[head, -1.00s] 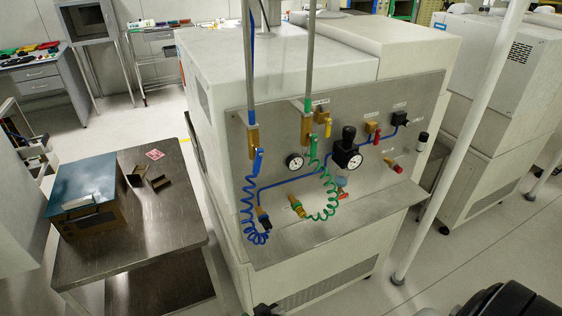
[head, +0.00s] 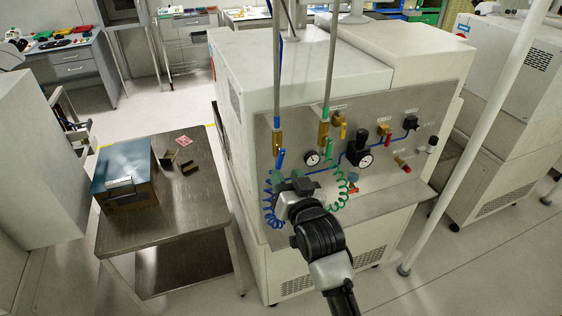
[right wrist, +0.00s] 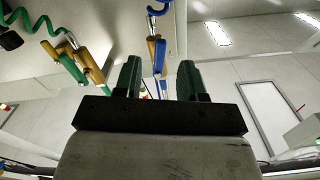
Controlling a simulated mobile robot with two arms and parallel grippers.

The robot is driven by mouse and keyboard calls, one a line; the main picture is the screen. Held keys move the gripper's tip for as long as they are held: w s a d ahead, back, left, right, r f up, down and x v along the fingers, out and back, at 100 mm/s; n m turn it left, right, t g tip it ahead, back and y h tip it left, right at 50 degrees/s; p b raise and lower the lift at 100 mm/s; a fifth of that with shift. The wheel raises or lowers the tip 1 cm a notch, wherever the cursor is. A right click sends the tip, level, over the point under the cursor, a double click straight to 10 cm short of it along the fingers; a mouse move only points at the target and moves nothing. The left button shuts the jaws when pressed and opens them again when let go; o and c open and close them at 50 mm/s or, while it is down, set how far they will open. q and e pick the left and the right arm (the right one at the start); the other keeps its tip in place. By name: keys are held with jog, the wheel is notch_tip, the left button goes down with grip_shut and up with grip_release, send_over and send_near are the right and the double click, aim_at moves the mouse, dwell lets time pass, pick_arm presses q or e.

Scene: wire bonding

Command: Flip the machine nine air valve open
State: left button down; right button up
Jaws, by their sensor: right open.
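A steel panel (head: 262,160) on the front of a white machine carries several small valves. At its left, a brass valve (head: 277,142) has a blue lever (head: 280,158) hanging roughly in line with its pipe. Beside it, another brass valve (head: 323,133) has a green lever (head: 329,148). I cannot read the labels to tell which is the air valve. My right gripper (head: 297,182) is just below the blue lever. In the right wrist view its two fingers (right wrist: 160,80) are apart and empty, with the blue lever (right wrist: 159,57) beyond the gap. My left gripper is out of view.
Coiled blue (head: 270,210) and green (head: 340,195) hoses hang beside my right gripper. A black gauge regulator (head: 358,150), a yellow lever (head: 343,131) and a red lever (head: 388,138) sit further right. A steel cart (head: 170,225) stands left; a white post (head: 475,140) stands right.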

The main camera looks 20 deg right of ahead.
aim_at(281, 165)
jog(key=shift+w+p, duration=0.45)
jog(key=shift+w, duration=1.8)
grip_shut()
jog(key=shift+d+r+n+p, duration=0.1)
jog(key=shift+d+n+p, duration=0.05)
jog(key=shift+n+p, duration=0.45)
jog(key=shift+d+n, duration=0.3)
jog(key=shift+n, duration=0.6)
grip_release()
jog(key=shift+f, duration=0.2)
